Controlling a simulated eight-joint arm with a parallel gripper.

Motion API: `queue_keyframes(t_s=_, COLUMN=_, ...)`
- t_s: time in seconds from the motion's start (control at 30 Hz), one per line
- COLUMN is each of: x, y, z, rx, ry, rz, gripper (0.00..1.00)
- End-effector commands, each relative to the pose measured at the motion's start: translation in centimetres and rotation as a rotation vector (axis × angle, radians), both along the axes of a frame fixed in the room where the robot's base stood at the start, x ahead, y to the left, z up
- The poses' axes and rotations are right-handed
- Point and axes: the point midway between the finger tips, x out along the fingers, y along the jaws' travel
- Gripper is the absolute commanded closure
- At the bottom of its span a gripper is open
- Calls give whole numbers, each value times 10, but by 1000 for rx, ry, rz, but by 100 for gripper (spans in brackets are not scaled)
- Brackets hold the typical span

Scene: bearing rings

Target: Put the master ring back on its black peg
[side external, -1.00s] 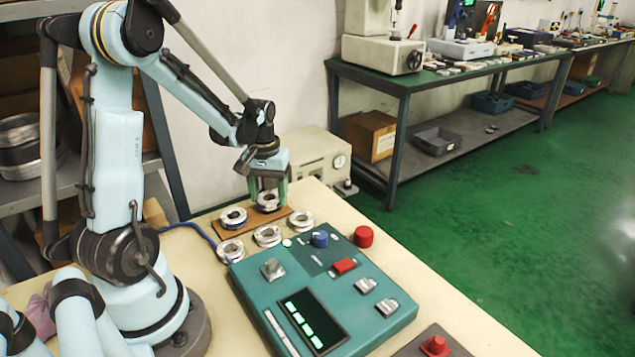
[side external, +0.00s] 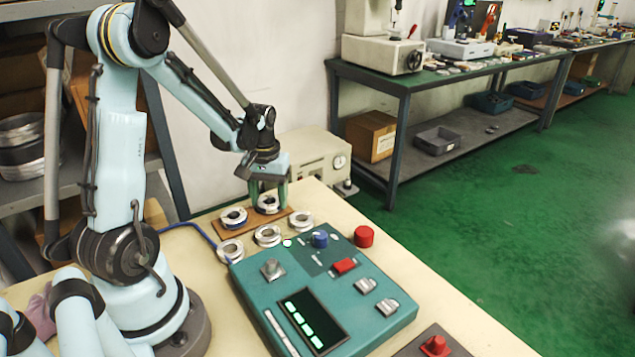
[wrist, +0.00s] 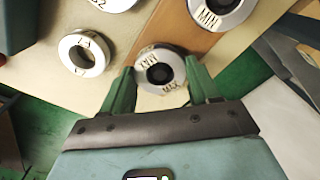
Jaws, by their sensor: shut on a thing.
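The master ring (wrist: 160,69), a pale metal ring with dark lettering that seems to read MAX, sits between my fingertips in the wrist view. In the side view the ring (side external: 267,205) is at the right end of the brown board (side external: 222,233). My gripper (side external: 268,195) is above it, pointing down, shut on it. In the wrist view my gripper (wrist: 160,85) has a green finger on each side of the ring. The ring's centre is dark; the black peg cannot be made out clearly, nor whether the ring is fully seated.
Another ring (side external: 233,218), marked MIN in the wrist view (wrist: 215,14), stands at the board's left end. Loose rings (side external: 230,250), (side external: 267,235) and (side external: 300,220) lie in front. A teal gauge box (side external: 370,325) fills the nearer table; a red knob (side external: 363,236) stands beside it.

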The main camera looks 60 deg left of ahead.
Motion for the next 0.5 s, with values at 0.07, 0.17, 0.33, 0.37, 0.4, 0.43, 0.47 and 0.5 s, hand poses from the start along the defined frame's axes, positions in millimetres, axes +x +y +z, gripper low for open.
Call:
queue_keyframes(t_s=0.07, x=0, y=0, z=0, rx=0, ry=0, rz=0, gripper=80)
queue_keyframes(t_s=0.17, x=0, y=0, z=0, rx=0, ry=0, rz=0, gripper=80)
queue_keyframes(t_s=0.33, x=0, y=0, z=0, rx=0, ry=0, rz=0, gripper=16)
queue_keyframes(t_s=0.37, x=0, y=0, z=0, rx=0, ry=0, rz=0, gripper=12)
queue_keyframes(t_s=0.4, x=0, y=0, z=0, rx=0, ry=0, rz=0, gripper=10)
queue_keyframes(t_s=0.43, x=0, y=0, z=0, rx=0, ry=0, rz=0, gripper=10)
queue_keyframes(t_s=0.47, x=0, y=0, z=0, rx=0, ry=0, rz=0, gripper=10)
queue_keyframes(t_s=0.5, x=0, y=0, z=0, rx=0, ry=0, rz=0, gripper=10)
